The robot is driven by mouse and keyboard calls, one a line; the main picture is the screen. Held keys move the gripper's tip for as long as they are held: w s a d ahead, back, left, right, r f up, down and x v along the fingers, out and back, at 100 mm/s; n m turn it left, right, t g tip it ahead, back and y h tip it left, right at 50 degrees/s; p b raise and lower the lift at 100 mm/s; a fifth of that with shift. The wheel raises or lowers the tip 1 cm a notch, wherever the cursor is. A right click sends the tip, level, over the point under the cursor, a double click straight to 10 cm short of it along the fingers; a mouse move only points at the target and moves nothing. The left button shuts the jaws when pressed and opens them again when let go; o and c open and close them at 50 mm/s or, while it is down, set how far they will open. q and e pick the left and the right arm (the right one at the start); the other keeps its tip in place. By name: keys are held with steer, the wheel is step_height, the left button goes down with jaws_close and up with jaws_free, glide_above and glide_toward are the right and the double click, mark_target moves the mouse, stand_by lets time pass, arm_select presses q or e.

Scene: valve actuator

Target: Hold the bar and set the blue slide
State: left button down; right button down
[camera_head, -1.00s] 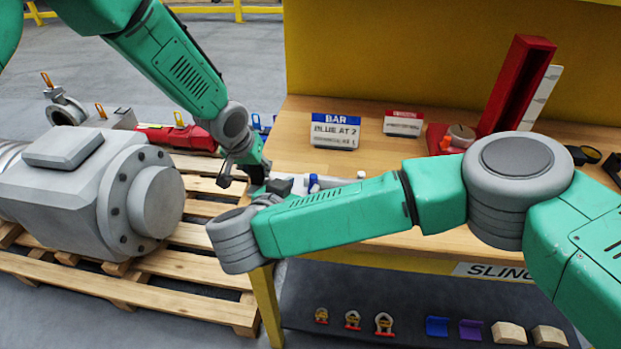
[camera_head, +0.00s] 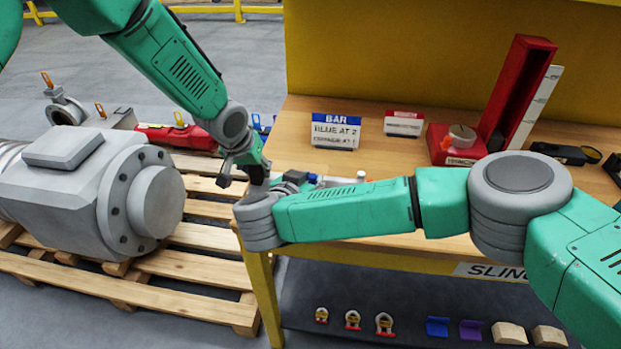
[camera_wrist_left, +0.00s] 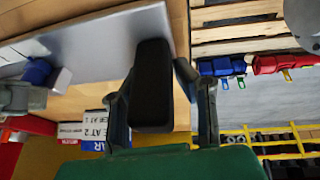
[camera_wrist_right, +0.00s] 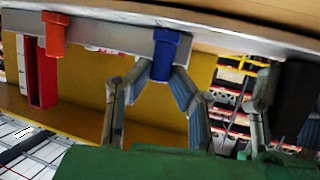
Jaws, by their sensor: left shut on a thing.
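The grey bar (camera_wrist_right: 110,32) runs across the top of the right wrist view, with the blue slide (camera_wrist_right: 163,52) and an orange slide (camera_wrist_right: 53,34) on it. My left gripper (camera_wrist_left: 165,85) is shut on the black end piece (camera_wrist_left: 152,85) of the bar. My right gripper (camera_wrist_right: 161,72) is open, its fingertips on either side of the blue slide's end; contact is unclear. In the head view my right forearm hides much of the bar (camera_head: 338,181). A sign (camera_head: 335,131) reads "BAR" and "BLUE AT 2"; its last line is blurred.
The wooden bench (camera_head: 280,137) carries a second white sign (camera_head: 403,123), a red block with a grey knob (camera_head: 457,145) and a tall red channel (camera_head: 518,95). A grey motor (camera_head: 90,190) on a pallet stands at left.

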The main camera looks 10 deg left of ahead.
mark_target(327, 181)
steer(key=shift+d, duration=1.9)
steer(key=c, duration=1.5)
jaws_free()
steer(key=shift+o, duration=0.2)
steer(key=shift+a, duration=0.1)
steer(key=shift+s+a+r, duration=0.1)
steer(key=shift+s+a+r, duration=0.1)
steer(key=shift+s+r, duration=0.05)
steer(key=shift+s, duration=0.15)
steer(key=v, duration=1.1)
